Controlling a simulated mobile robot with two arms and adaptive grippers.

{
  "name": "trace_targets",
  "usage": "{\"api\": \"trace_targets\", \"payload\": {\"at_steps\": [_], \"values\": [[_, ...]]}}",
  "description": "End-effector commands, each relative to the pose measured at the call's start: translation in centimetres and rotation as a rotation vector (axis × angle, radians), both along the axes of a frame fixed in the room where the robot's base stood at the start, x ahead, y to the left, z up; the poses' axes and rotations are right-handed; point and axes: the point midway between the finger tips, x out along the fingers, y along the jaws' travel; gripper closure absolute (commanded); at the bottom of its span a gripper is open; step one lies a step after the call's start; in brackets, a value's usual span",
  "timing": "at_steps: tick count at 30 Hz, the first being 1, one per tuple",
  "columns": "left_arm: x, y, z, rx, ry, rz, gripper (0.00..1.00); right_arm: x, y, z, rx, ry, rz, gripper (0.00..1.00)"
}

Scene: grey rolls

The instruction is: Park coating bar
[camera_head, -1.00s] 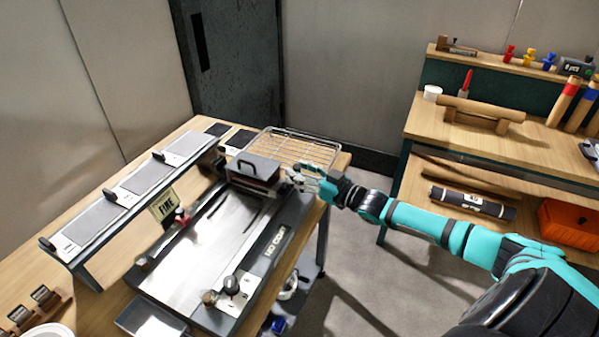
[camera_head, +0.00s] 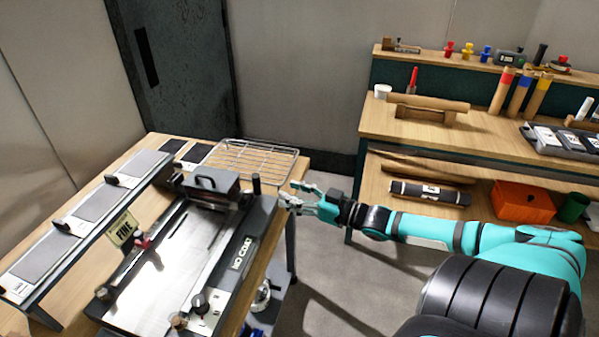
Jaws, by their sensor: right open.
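The coater (camera_head: 234,262), marked "NO COAT", stands on the bench with a bright metal bed (camera_head: 165,262). A dark carriage block (camera_head: 211,184) with a black handle sits across its far end. I cannot clearly make out a separate coating bar; a thin bar-like edge shows under the block. A short dark upright post (camera_head: 256,184) stands at the coater's far right corner. My right gripper (camera_head: 288,194) is open and empty, just right of that post and apart from the block, its fingers pointing left. My left gripper is out of view.
A wire rack (camera_head: 252,160) lies behind the coater. A raised shelf with grey panels (camera_head: 100,202) and a "FINE" tag (camera_head: 122,229) stand left. A wooden side bench (camera_head: 480,134) holds coloured-end tubes and a tray (camera_head: 575,143). Floor shows between the benches.

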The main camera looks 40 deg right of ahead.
Motion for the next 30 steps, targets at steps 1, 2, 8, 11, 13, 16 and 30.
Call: {"api": "trace_targets", "payload": {"at_steps": [1,2,8,11,13,16,30], "values": [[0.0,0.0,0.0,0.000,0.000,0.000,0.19,-0.5,-0.2,-0.1,0.000,0.002,0.000,0.56],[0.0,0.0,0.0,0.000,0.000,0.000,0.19,-0.7,-0.2,-0.1,0.000,0.002,0.000,0.56],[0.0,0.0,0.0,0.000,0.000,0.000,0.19,-1.4,-0.5,0.0,0.000,0.000,0.000,0.56],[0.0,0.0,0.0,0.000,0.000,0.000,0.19,-1.5,-0.5,0.0,0.000,0.000,0.000,0.56],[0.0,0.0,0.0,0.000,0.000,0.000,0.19,-1.5,-0.5,0.0,-0.001,0.000,0.000,0.56],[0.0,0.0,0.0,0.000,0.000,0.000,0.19,-1.4,-0.5,0.0,0.000,0.000,0.000,0.56],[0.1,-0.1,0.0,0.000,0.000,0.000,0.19,-1.8,-2.2,-2.8,-0.022,0.040,-0.058,0.56]]}}
